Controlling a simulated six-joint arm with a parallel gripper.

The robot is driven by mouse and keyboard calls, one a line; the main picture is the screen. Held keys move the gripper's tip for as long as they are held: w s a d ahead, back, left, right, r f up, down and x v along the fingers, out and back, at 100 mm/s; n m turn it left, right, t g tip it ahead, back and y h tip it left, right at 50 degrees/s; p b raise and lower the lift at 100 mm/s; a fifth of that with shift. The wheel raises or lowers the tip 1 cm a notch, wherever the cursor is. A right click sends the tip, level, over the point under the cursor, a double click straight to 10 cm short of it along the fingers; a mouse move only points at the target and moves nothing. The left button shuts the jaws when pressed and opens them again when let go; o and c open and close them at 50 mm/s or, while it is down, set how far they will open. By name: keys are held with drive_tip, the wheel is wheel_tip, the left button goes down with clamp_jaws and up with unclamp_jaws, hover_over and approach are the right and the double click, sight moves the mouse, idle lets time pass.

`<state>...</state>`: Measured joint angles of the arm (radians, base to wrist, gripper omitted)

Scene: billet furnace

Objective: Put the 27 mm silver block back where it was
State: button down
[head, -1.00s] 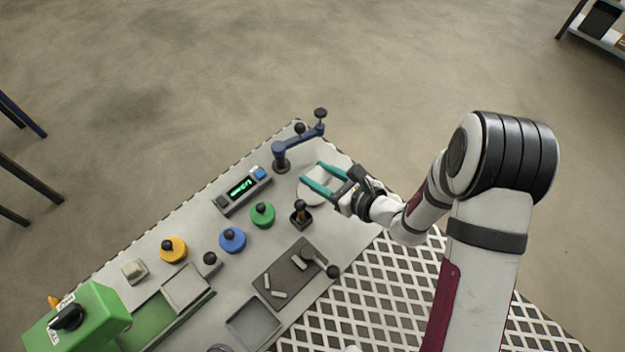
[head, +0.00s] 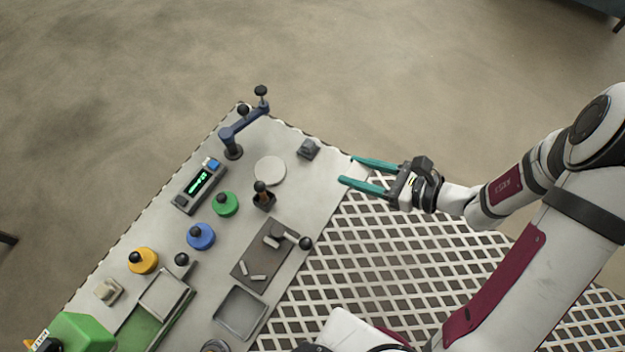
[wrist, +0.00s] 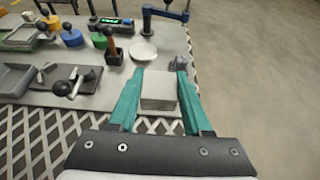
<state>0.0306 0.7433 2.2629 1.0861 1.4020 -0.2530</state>
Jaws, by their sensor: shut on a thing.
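My gripper (head: 365,173), with two teal fingers, is over the table's right edge and the lattice floor in the head view. In the wrist view my gripper (wrist: 160,97) is shut on a silver block (wrist: 158,90), whose flat grey face shows between the fingers. The block is held clear of the table; I cannot read its size. A dark plate (head: 249,269) on the table carries several small silver pieces (head: 258,278) and a black-knobbed part. It also shows in the wrist view (wrist: 42,84).
A pale round disc (head: 270,170) and a small grey fixture (head: 308,149) are near my gripper. A blue crank arm (head: 232,150), a display box (head: 199,185), a wood-handled tool (head: 264,197), coloured knobbed discs (head: 201,237) and a grey tray (head: 240,312) stand around the table.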

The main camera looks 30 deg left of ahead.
hover_over(313, 187)
drive_tip(key=f, duration=0.5)
drive_tip(key=shift+d, duration=0.2)
wheel_tip(313, 187, down, 4)
drive_tip(key=shift+a+f, duration=0.15)
drive_tip(key=shift+f, duration=0.1)
drive_tip(key=shift+c, duration=1.6)
unclamp_jaws()
